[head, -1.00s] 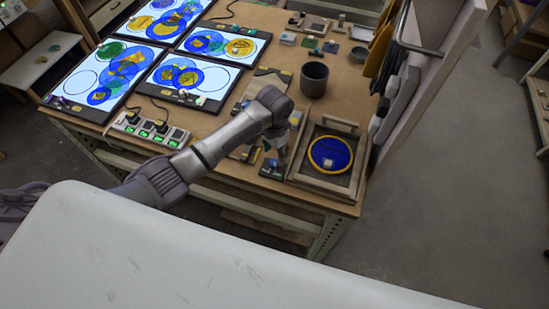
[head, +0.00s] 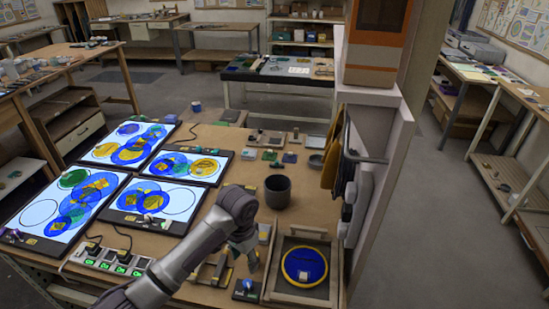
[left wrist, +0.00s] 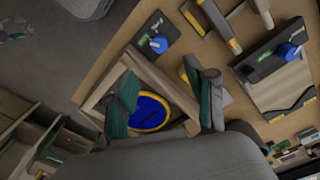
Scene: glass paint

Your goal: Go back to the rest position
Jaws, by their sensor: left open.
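My left gripper (head: 247,257) hangs over the front of the wooden table (head: 200,243), just left of a wooden tray. In the left wrist view its two green-padded fingers (left wrist: 165,105) are spread apart with nothing held between them. The tray (head: 331,240) holds a blue disc with a yellow rim (head: 304,266). In the left wrist view the disc (left wrist: 148,112) shows between and beyond the fingers, partly covered. My right gripper is not in view.
Several lit panels (head: 150,200) with coloured glass circles lie on the table's left. A power strip (head: 108,262) is at the front, and a dark cup (head: 277,191) stands behind my gripper. A white post (head: 385,150) with hanging tools rises at the right. Open floor (head: 430,220) lies beyond it.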

